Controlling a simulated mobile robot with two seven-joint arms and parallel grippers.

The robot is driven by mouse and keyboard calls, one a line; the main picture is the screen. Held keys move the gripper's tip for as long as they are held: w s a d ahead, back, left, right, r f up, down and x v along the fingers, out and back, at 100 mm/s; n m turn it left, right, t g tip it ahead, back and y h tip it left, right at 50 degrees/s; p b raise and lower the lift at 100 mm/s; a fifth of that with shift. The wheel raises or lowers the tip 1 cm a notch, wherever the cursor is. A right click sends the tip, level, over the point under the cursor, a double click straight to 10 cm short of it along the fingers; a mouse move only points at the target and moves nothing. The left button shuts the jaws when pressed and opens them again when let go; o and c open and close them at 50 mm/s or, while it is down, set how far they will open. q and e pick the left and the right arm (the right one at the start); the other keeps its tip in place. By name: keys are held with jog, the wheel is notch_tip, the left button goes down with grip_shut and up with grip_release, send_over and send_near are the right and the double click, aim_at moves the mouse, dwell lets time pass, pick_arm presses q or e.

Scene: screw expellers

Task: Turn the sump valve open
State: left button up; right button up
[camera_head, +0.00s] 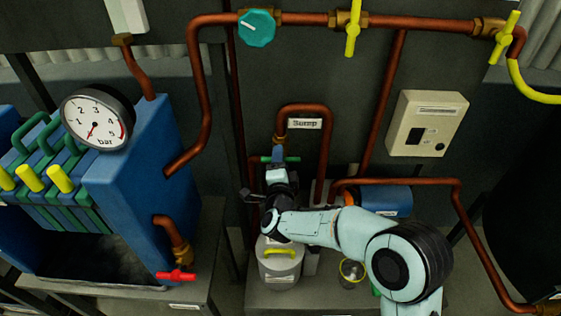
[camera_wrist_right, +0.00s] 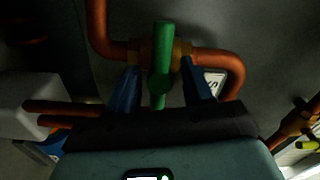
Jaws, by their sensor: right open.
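The sump valve has a green lever handle (camera_head: 292,159) on the copper pipe loop beside the "Sump" label (camera_head: 305,123). The handle lies across the pipe. In the right wrist view the green handle (camera_wrist_right: 163,60) crosses a brass valve body (camera_wrist_right: 182,50) on the pipe. My right gripper (camera_head: 279,164) is at the valve in the head view. In the right wrist view its two blue fingers (camera_wrist_right: 161,70) are apart, one on each side of the handle. Gaps show between the handle and the fingers. My left gripper is not in view.
A lidded pot with a yellow handle (camera_head: 281,262) stands below my right wrist. A glass jar (camera_head: 352,270) and a blue cylinder (camera_head: 388,201) are to the right. A beige box (camera_head: 428,123) is on the wall. A blue filter unit with a gauge (camera_head: 97,118) fills the left.

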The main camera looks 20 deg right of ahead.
grip_shut()
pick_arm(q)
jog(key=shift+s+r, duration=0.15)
pick_arm(e)
jog(key=n+p, duration=0.2)
jog(key=n, duration=0.3)
jog(key=shift+r+n, duration=0.15)
jog(key=shift+n, duration=0.15)
jog(key=n+p, duration=0.4)
jog(key=n, duration=0.4)
jog(key=shift+n+p, duration=0.45)
jog(key=shift+n, duration=0.05)
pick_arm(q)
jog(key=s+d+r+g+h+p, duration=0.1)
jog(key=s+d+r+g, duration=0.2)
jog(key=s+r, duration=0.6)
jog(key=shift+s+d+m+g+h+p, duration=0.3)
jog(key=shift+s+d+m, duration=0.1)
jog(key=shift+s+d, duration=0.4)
pick_arm(e)
jog(key=shift+n, duration=1.6)
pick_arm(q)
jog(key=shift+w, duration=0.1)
